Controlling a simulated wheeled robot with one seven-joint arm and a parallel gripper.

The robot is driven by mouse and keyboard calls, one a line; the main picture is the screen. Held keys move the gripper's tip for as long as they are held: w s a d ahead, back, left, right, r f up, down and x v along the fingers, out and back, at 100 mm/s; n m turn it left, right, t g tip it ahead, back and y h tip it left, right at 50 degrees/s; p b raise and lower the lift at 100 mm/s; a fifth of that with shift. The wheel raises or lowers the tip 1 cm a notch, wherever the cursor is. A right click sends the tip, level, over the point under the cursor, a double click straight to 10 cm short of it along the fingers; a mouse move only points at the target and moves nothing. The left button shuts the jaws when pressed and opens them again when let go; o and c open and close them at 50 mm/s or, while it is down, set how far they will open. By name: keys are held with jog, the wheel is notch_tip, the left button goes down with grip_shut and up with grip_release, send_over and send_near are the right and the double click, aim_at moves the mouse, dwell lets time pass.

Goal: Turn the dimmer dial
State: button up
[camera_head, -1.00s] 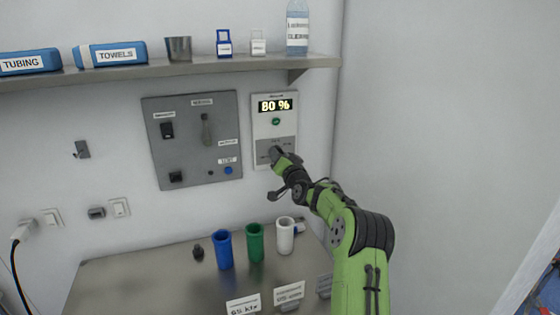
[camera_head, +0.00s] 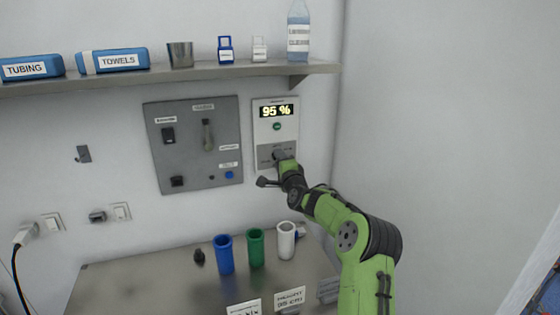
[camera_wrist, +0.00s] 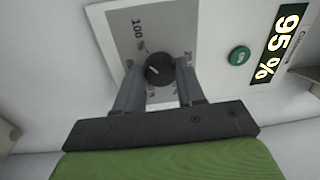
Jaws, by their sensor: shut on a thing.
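The dimmer panel (camera_head: 262,132) is a white plate on the back wall with a lit display (camera_head: 276,111) reading 95 %. A green button (camera_head: 277,127) sits under the display, above a grey dial plate (camera_head: 264,151). The wrist view shows the round black dimmer dial (camera_wrist: 158,69) with a light pointer line, with a 100 % mark beside it. My gripper (camera_wrist: 156,78) is shut on the dial, one finger on each side. In the head view my gripper (camera_head: 279,158) hides most of the dial.
A grey switch panel (camera_head: 183,145) with a lever is left of the dimmer. A shelf (camera_head: 215,71) with boxes and bottles runs above. Below, blue, green and white cups (camera_head: 286,241) stand on the metal table (camera_head: 130,285). The wall to the right is bare.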

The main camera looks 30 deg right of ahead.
jog(key=shift+m, duration=0.7)
jog(key=o, duration=1)
jog(key=shift+o, duration=0.2)
jog(key=b+v, duration=0.1)
jog(key=v, duration=1.4)
jog(key=shift+s+a+b, duration=0.15)
jog(key=shift+s+b, duration=0.2)
jog(key=shift+b, duration=0.05)
